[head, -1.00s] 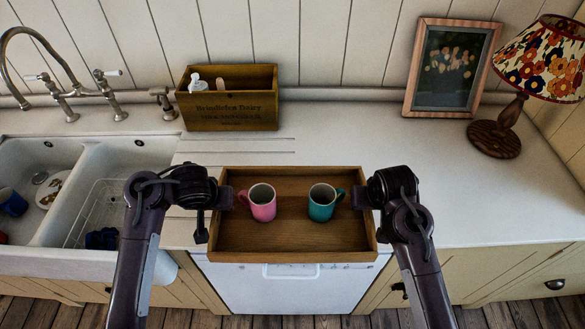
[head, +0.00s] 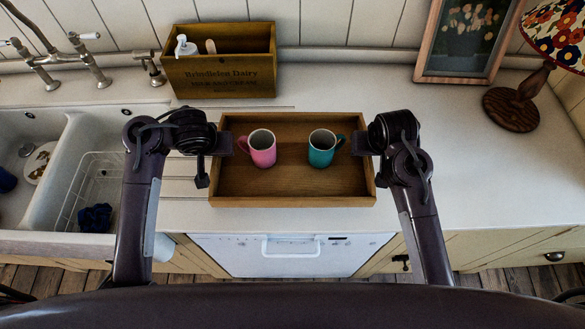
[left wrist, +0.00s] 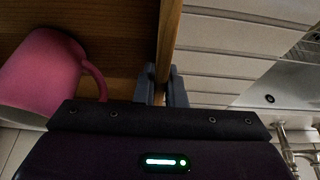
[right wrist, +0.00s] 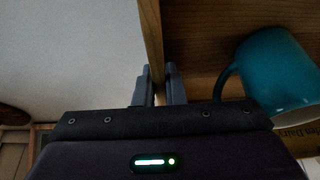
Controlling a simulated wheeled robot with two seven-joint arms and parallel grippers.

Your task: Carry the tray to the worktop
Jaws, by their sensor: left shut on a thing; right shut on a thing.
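The wooden tray (head: 290,187) is level between my two grippers, over the front part of the white worktop (head: 440,165). I cannot tell whether its underside touches the surface. A pink mug (head: 263,150) and a teal mug (head: 321,148) stand upright in it. My left gripper (head: 226,145) is shut on the tray's left wall, whose edge shows between the fingers in the left wrist view (left wrist: 162,85). My right gripper (head: 360,143) is shut on the right wall, which also shows in the right wrist view (right wrist: 153,70).
A wooden box (head: 222,72) with a white bottle stands behind the tray. A picture frame (head: 465,40) and a lamp (head: 512,108) stand at the back right. The sink (head: 60,190) is at the left. The worktop right of the tray is clear.

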